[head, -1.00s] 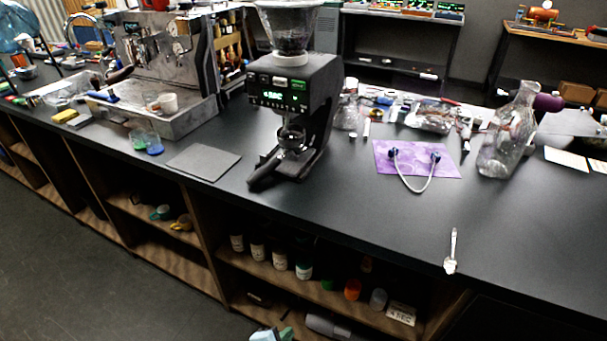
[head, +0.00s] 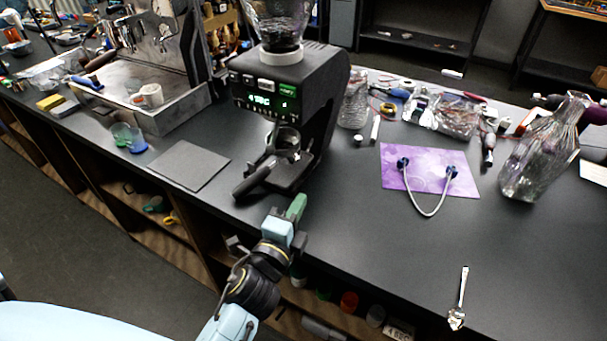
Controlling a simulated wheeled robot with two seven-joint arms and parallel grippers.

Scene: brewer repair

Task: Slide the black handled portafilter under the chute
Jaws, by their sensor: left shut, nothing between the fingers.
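The black handled portafilter (head: 252,180) is at the front of the black grinder (head: 318,95). Its metal basket (head: 286,142) is below the grinder's display, by the chute area, and its handle points toward the front left, low over the counter. Whether the basket is seated in the fork is too small to tell. My left gripper (head: 297,208) is shut and empty. It appears just right of and nearer than the handle, by the counter's front edge, apart from it. My right gripper is not in view.
A dark flat mat (head: 186,165) lies left of the grinder. A purple cloth (head: 428,172) with a hose, a glass pitcher (head: 545,150) and a spoon (head: 459,300) are to the right. An espresso machine (head: 155,70) stands at the left.

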